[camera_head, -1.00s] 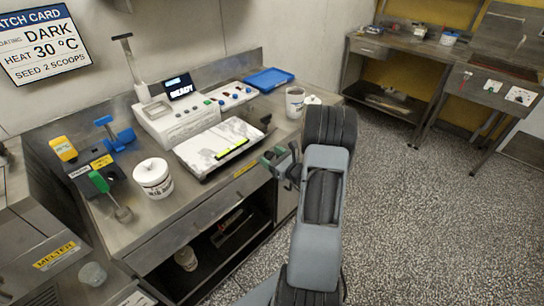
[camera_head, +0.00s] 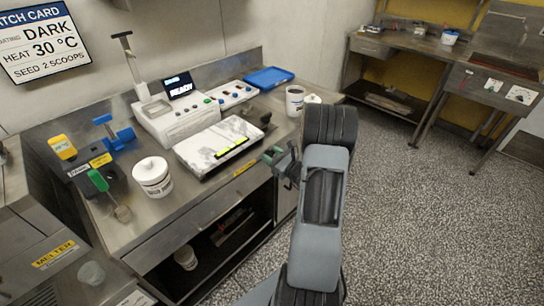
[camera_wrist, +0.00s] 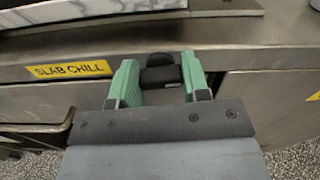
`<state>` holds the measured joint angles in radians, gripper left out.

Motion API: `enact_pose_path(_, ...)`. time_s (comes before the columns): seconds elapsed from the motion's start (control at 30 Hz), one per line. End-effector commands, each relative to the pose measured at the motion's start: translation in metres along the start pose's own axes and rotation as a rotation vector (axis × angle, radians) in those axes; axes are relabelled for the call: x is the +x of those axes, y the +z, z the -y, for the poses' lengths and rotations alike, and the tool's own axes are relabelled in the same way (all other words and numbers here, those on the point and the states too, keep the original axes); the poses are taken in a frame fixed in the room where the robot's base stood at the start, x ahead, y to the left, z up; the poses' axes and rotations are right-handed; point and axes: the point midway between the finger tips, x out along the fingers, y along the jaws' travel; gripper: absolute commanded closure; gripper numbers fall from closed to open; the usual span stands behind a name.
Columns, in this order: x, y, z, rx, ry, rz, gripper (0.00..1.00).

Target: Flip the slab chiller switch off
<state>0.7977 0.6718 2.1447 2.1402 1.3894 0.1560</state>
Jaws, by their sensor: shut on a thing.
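The slab chiller switch (camera_wrist: 161,73) is a black lever on the steel front edge of the counter, right of the yellow SLAB CHILL label (camera_wrist: 68,70) in the wrist view. My gripper (camera_wrist: 160,66) has its green fingers on either side of the lever and is shut on it. In the head view my gripper (camera_head: 280,158) is at the counter's front edge, right of the yellow label (camera_head: 244,170), and hides the switch. The marble slab (camera_head: 204,150) lies on the counter just behind. Whether the switch is on or off cannot be told.
A white control unit (camera_head: 170,126) with a lit display stands behind the slab. Open shelves lie below the counter. The speckled floor at right is clear.

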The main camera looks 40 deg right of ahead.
Motion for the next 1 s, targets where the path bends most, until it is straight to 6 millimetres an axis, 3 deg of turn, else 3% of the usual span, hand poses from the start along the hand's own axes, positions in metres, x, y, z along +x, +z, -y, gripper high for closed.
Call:
enact_pose_path(0.1, 0.0002, -0.0087, -0.0011, -0.120, -0.001, 0.004, 0.81)
enact_pose_path(0.4, 0.0002, -0.0052, -0.0016, -0.381, -0.002, 0.004, 0.81)
enact_pose_path(0.83, 0.0000, -0.0005, -0.0015, -0.425, 0.000, 0.001, 0.81)
enact_pose_path(0.87, 0.0000, -0.0005, -0.0015, -0.425, 0.000, 0.001, 0.55)
enact_pose_path(1.0, 0.0001, -0.0005, -0.0015, -0.424, 0.000, 0.001, 0.42)
